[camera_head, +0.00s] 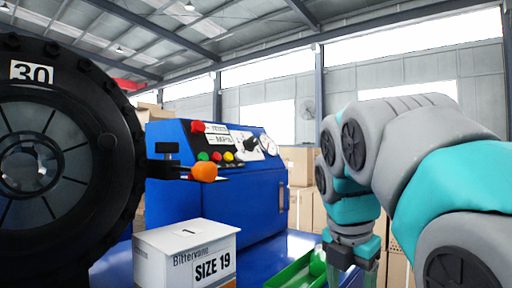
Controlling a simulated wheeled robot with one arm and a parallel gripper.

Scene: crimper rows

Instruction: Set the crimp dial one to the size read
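A large black crimper head (85,125) fills the left side, with a plate reading "30" (32,73). My gripper (354,274) points down at the bottom right, apart from the console and box. Its two fingers show a gap between them, and their tips are cut off by the frame edge.
A green tray (292,274) with a green item lies left of my gripper. An orange knob (203,172) sticks out in front of the console. The panel also has coloured buttons (216,156) and a round gauge (268,145). Cardboard boxes (302,165) are stacked behind.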

